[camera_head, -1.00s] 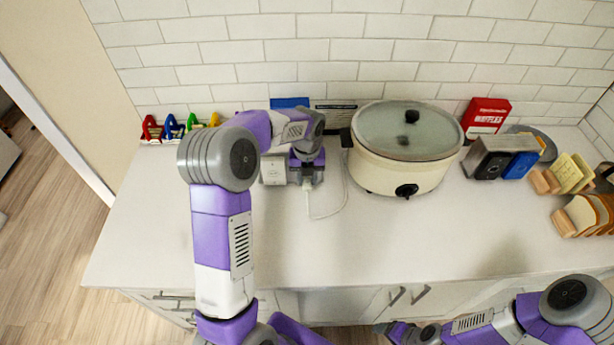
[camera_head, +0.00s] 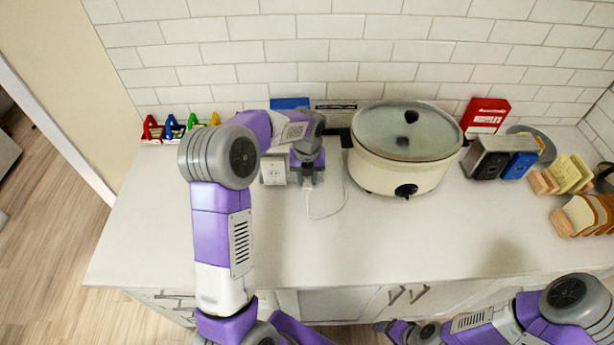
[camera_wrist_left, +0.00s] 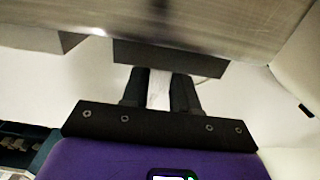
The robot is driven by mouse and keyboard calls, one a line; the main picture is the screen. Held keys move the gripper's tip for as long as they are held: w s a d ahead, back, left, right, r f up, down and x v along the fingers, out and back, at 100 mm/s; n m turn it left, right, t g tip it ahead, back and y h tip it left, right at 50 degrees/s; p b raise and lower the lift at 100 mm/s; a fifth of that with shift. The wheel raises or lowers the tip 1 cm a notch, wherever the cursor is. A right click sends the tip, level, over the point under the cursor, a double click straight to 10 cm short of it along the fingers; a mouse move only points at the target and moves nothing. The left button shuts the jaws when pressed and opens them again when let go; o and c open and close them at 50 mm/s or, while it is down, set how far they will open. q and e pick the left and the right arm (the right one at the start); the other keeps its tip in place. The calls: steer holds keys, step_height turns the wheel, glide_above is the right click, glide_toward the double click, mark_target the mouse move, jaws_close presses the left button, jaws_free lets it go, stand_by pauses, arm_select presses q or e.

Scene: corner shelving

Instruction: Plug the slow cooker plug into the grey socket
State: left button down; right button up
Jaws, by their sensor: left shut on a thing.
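The cream slow cooker (camera_head: 403,176) with a glass lid stands upright on the counter by the tiled wall. Its white cord (camera_head: 326,216) loops over the counter to my left gripper (camera_head: 306,181), left of the cooker. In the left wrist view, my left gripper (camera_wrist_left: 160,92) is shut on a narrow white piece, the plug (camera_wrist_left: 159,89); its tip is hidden. A pale box with outlet slots (camera_head: 273,170) stands just left of the gripper. I cannot tell whether it is the grey socket; the wrist and gripper hide what lies behind them.
Coloured clips (camera_head: 172,127) stand at the left. A grey metallic surface (camera_wrist_left: 190,22) fills the top of the left wrist view. The front counter is clear.

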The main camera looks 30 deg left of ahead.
arm_select(q)
steer(key=shift+w+a+p, duration=0.5)
steer(key=shift+w+p, duration=0.15)
steer(key=shift+w, duration=0.2)
steer(key=c, duration=0.8)
jaws_free()
steer(key=shift+r, duration=0.1)
step_height(320, 180, up, 8)
steer(key=shift+f+p, duration=0.25)
steer(key=shift+p, duration=0.15)
